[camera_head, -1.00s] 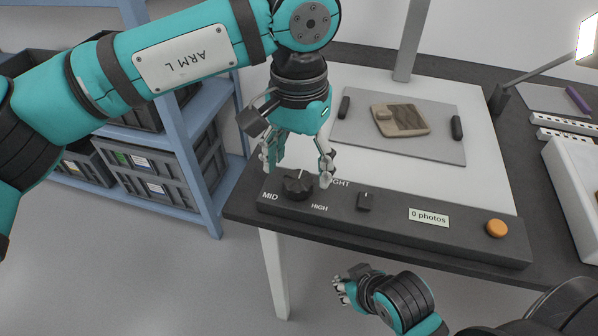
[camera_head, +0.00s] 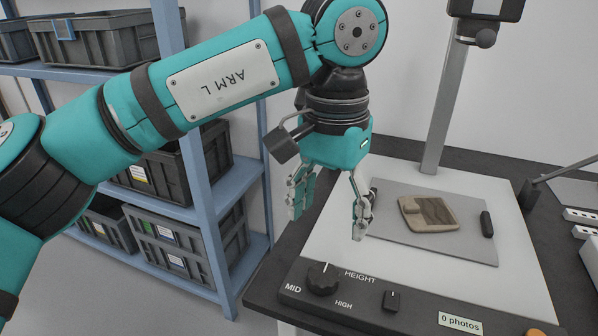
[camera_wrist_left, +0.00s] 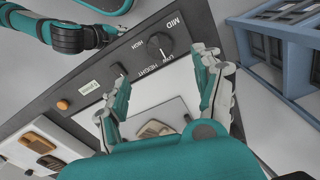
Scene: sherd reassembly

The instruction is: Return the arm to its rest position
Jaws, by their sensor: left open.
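My left gripper (camera_head: 330,205) is open and empty. In the head view it hangs above the left part of the copy stand, behind and above the height knob (camera_head: 322,278), apart from it. The left wrist view shows its two fingers (camera_wrist_left: 165,100) spread, with the control panel (camera_wrist_left: 120,75) beyond them and the knob (camera_wrist_left: 159,45) near the top. My right gripper (camera_wrist_left: 95,36) shows only in the left wrist view, at the upper left; its fingers are too small to read.
A brown sherd (camera_head: 428,213) lies on the grey board (camera_head: 390,240) of the stand, below a camera column (camera_head: 440,120). A label reads "0 photos" (camera_head: 460,322). Blue shelving (camera_head: 205,190) with dark bins (camera_head: 165,245) stands at the left. Grey floor is clear in front.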

